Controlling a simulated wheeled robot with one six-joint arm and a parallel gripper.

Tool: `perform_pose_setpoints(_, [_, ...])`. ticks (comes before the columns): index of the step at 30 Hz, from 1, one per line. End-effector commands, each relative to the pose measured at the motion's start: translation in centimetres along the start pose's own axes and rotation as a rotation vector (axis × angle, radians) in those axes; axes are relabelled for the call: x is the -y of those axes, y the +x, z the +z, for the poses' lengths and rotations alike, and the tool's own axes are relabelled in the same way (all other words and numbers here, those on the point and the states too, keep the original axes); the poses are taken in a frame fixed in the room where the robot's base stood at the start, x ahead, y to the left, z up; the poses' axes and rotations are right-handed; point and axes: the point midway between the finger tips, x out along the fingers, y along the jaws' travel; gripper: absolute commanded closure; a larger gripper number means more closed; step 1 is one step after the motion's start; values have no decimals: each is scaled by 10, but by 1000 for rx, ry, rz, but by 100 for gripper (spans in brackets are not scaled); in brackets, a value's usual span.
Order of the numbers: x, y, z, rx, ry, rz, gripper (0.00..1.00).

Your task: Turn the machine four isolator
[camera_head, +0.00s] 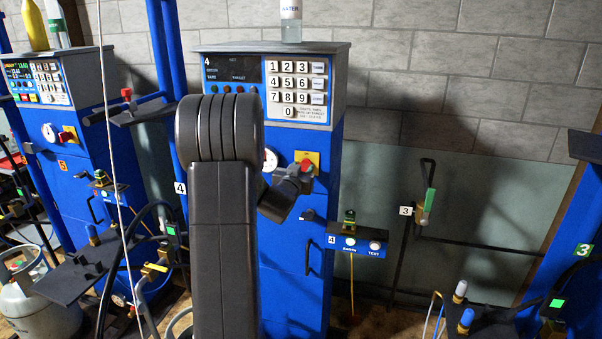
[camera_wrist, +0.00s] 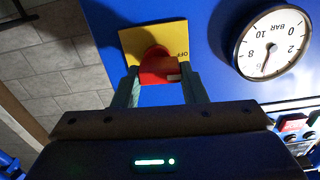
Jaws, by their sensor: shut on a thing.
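The machine four isolator is a red rotary handle on a yellow plate on the blue front of machine 4. In the head view the handle (camera_head: 307,165) and plate (camera_head: 313,157) show just past my gripper (camera_head: 290,184), partly covered by it. In the wrist view the red handle (camera_wrist: 158,68) sits between the two fingers of my gripper (camera_wrist: 160,87), which are shut on it. The yellow plate (camera_wrist: 172,34) behind it looks tilted and reads OFF at its right side. The handle's far end is partly hidden by its own front.
A round pressure gauge (camera_wrist: 272,42) is close right of the isolator in the wrist view. Machine 4's keypad (camera_head: 297,88) is above, with a bottle (camera_head: 291,20) on top. A small blue button box (camera_head: 358,242) juts out at lower right. Machine 5 (camera_head: 60,130) stands left.

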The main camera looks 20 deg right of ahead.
Motion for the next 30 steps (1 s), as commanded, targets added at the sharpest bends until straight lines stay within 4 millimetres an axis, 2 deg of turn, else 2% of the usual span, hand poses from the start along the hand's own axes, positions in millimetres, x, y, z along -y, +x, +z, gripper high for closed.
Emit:
perform_pose_setpoints(8, [-2, 0, 5, -6, 198, 0, 85])
perform_pose_setpoints(30, [-5, 0, 2, -3, 901, -1, 85])
